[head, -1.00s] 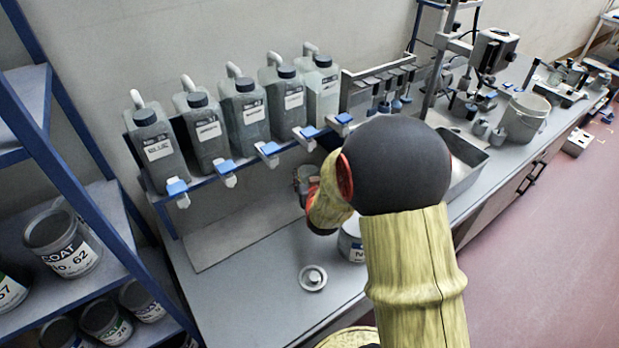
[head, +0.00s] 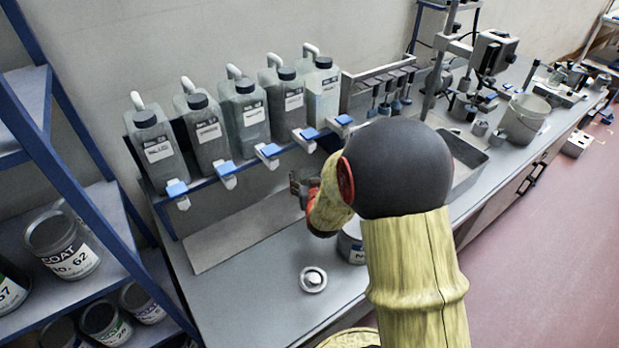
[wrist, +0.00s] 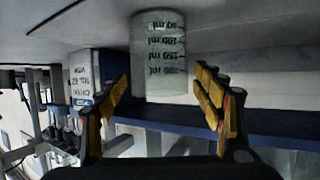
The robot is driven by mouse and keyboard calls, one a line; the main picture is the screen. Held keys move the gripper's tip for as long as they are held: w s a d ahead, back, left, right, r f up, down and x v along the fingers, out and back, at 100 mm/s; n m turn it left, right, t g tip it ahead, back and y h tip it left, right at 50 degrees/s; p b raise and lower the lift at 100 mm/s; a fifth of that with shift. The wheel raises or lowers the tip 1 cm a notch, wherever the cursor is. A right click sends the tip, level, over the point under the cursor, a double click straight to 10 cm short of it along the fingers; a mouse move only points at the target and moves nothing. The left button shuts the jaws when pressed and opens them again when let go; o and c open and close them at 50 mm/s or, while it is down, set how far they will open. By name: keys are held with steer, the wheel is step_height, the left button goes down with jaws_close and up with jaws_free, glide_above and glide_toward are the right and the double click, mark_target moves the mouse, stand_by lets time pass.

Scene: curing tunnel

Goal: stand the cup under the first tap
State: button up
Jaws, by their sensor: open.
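The clear cup (wrist: 158,60) with millilitre marks shows upside down in the wrist view, between the two open fingers of my gripper (wrist: 165,88). A gap shows at the right finger; I cannot tell whether the left finger touches it. In the head view my arm hides much of the gripper, and I cannot clearly make out the cup. Several grey bottles stand in a row on a blue rack, each above a blue-handled tap. The leftmost tap (head: 178,190) is at the left end, well left of my gripper.
A grey strip (head: 215,240) lies on the bench under the taps. A small round metal piece (head: 313,279) lies in front. A labelled tin (head: 351,243) stands beside my arm. A shelf with coating tins (head: 62,245) stands at the left. A metal tray (head: 470,168) is at the right.

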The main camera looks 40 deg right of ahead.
steer(key=p+v, duration=0.3)
steer(key=v, duration=0.8)
steer(key=s+a+r+n+g+y, duration=0.1)
steer(key=a+r+n+y, duration=0.15)
steer(key=a+r, duration=0.4)
steer(key=s+a+r+n+g+y, duration=0.1)
steer(key=s+a+r+g+y, duration=0.2)
steer(key=a, duration=0.6)
steer(key=s+a+r+n+g, duration=0.1)
steer(key=s+a+r, duration=0.2)
steer(key=s, duration=0.3)
steer(key=s+a+r+n+g+y, duration=0.1)
steer(key=s+a+r, duration=0.2)
steer(key=s, duration=0.4)
steer(key=shift+a+r, duration=0.2)
steer(key=shift+r, duration=0.35)
steer(key=shift+d, duration=0.15)
